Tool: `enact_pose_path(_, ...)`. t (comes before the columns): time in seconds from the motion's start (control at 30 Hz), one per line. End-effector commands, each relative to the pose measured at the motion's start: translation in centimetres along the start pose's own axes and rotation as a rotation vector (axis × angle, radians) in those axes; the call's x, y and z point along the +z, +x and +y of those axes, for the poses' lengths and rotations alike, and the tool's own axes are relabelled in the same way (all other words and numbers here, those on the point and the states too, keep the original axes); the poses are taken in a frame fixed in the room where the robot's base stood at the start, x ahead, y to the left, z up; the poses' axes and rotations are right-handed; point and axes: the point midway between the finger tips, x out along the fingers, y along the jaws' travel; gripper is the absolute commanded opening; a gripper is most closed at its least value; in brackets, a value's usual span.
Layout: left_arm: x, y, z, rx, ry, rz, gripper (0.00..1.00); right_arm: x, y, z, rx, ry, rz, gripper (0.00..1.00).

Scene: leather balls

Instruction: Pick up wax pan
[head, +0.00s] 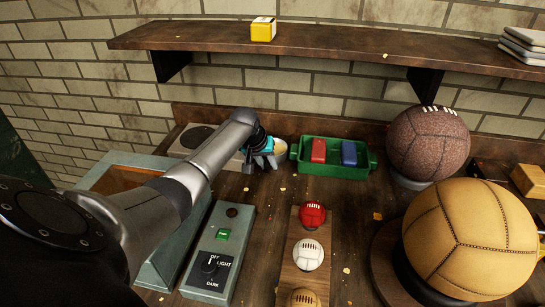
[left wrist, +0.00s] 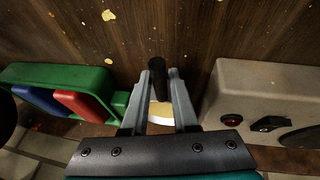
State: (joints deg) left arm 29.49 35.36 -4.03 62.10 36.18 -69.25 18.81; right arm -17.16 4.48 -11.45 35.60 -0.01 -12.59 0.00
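The wax pan (head: 280,147) stands at the back of the bench, left of the green tray, and is partly hidden by my left gripper. In the left wrist view its black handle (left wrist: 157,78) stands out between the fingers, with the pale yellow and white pan body (left wrist: 161,110) behind it. My left gripper (head: 262,160) is at the pan; in the left wrist view its two fingers (left wrist: 158,85) are spread, one on each side of the handle. Whether they touch it is hard to tell. My right gripper is not in view.
A green tray (head: 333,172) with red and blue blocks stands close right of the pan. A grey-beige box (head: 196,139) stands close left. A light-switch box (head: 222,248), a board with small balls (head: 287,280), a brown ball (head: 428,145) and a tan ball (head: 470,240) occupy the bench. A shelf hangs above.

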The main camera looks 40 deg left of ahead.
Motion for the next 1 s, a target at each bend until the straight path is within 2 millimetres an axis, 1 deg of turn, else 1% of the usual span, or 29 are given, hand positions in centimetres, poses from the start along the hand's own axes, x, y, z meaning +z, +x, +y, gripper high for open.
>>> enact_pose_path(0.07,0.03,0.28,-0.01,-0.001,0.0,-0.001,0.27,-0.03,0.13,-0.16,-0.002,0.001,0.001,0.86)
enact_pose_path(0.27,0.01,0.25,-0.01,-0.001,0.001,0.0,0.27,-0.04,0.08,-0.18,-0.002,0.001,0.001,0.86)
enact_pose_path(0.3,0.01,0.24,-0.01,-0.001,0.001,0.0,0.25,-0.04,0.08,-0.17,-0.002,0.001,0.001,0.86)
enact_pose_path(0.5,0.01,0.23,-0.02,-0.001,0.0,0.0,0.02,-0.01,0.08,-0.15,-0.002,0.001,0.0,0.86)
enact_pose_path(0.53,0.01,0.23,-0.02,-0.001,0.0,0.0,0.0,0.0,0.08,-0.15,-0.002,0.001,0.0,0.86)
enact_pose_path(1.0,0.0,0.22,-0.05,-0.001,0.0,0.0,0.0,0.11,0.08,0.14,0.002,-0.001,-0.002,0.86)
